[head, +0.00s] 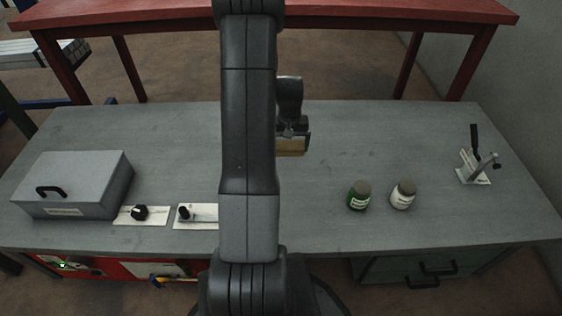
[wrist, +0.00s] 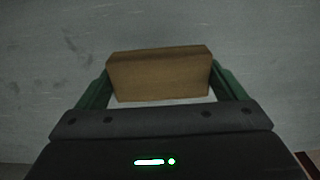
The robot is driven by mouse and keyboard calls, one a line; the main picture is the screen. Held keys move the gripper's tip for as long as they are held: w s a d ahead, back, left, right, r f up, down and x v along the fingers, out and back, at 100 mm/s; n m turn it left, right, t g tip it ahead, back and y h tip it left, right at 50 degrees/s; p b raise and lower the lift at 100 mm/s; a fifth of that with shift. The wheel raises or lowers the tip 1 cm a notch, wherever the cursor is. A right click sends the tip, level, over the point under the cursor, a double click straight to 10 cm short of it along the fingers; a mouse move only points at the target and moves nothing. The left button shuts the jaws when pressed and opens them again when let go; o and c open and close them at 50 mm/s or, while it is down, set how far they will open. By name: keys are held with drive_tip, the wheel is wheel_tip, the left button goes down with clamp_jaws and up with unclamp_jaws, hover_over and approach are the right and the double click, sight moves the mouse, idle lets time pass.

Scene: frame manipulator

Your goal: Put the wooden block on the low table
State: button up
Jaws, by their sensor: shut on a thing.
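The wooden block (wrist: 160,75) is brown and sits between the two green fingers of my gripper (wrist: 162,88) in the wrist view, with the fingers at its two ends. In the head view the block (head: 291,146) shows just right of my arm, under my gripper (head: 290,135), over the grey table (head: 330,130). The arm hides part of it. I cannot tell whether the block touches the tabletop. Which table is the low one is not marked; the grey table stands in front of a red table (head: 330,12).
A grey box with a handle (head: 75,183) and two small plates with black knobs (head: 141,214) (head: 195,215) are at the left. A green jar (head: 359,195), a white jar (head: 403,194) and a toggle clamp (head: 475,165) are at the right. The table's middle right is clear.

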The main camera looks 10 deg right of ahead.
sight(288, 165)
wheel_tip(288, 165, down, 7)
drive_tip(key=shift+r+b, duration=0.1)
drive_tip(key=shift+b, duration=0.7)
drive_tip(key=shift+f, duration=0.2)
drive_tip(key=o, duration=0.7)
drive_tip(key=shift+r, duration=0.15)
